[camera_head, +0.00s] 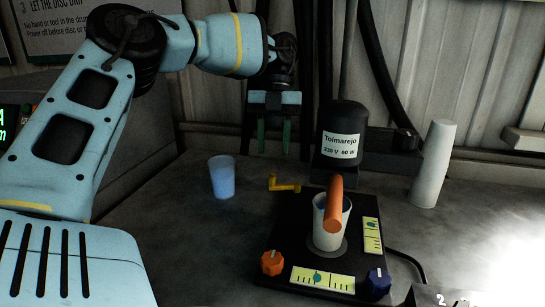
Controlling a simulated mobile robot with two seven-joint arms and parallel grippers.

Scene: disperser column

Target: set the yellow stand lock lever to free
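The yellow lock lever (284,184) is at the back left of the black stand base (290,235). It lies roughly level, with a small upturned end at its left. My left gripper (273,144) hangs behind and above the lever, fingers pointing down. Its two dark green fingers are apart, with nothing seen between them. It does not appear to touch the lever. My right gripper is not in view.
A black motor labelled Tolmarejo (343,125) stands behind the base. Orange (272,262) and blue (378,281) knobs sit in front. A bluish cup (222,178) stands left, a white cylinder (432,165) right.

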